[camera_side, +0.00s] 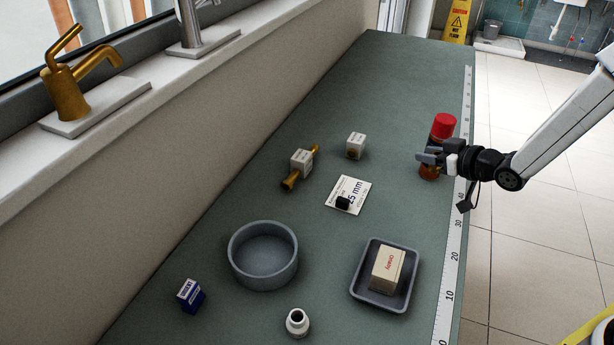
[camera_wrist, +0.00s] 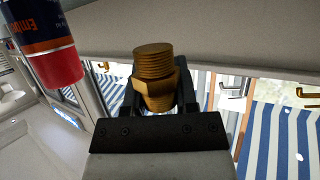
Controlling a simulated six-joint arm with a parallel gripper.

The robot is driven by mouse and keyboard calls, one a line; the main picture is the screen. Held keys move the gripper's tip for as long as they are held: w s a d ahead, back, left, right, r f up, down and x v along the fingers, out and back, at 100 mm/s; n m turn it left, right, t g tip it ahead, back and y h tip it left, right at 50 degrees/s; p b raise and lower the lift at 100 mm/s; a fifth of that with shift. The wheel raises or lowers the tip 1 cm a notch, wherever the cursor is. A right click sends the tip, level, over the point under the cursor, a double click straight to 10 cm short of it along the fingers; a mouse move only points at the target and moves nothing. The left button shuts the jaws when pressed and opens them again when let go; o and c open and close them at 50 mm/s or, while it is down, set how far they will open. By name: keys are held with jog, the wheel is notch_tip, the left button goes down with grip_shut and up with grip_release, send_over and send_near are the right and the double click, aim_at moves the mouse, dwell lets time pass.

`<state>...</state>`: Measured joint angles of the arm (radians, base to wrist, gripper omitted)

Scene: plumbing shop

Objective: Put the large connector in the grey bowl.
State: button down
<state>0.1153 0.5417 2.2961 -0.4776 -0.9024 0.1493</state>
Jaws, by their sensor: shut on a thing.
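My gripper (camera_side: 428,158) is at the right side of the green bench, beside the red-capped can, well away from the bowl. In the wrist view my gripper (camera_wrist: 155,100) is shut on a brass connector (camera_wrist: 153,62) with a threaded end and a hex collar. The connector's lower part is hidden between the fingers, and I cannot make it out clearly in the side view. The grey bowl (camera_side: 265,281) is round and stands near the front left of the bench. It looks empty.
The can (camera_side: 443,126) stands close to my gripper and shows in the wrist view (camera_wrist: 55,45). A grey tray (camera_side: 368,295) holds a box (camera_side: 388,268).

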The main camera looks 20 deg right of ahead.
jog(key=shift+w+d+r+m+h, duration=0.1)
jog(key=shift+d+r+m+h, duration=0.05)
jog(key=shift+m+h, duration=0.35)
jog(key=shift+w+d+r+m+h, duration=0.1)
jog(key=shift+m+h, duration=0.2)
jog(key=shift+h, duration=0.3)
jog(key=shift+s+d+m+t+h, duration=0.1)
jog(key=shift+d+m+t+h, duration=0.15)
jog(key=shift+m+h, duration=0.45)
jog(key=shift+y, duration=0.3)
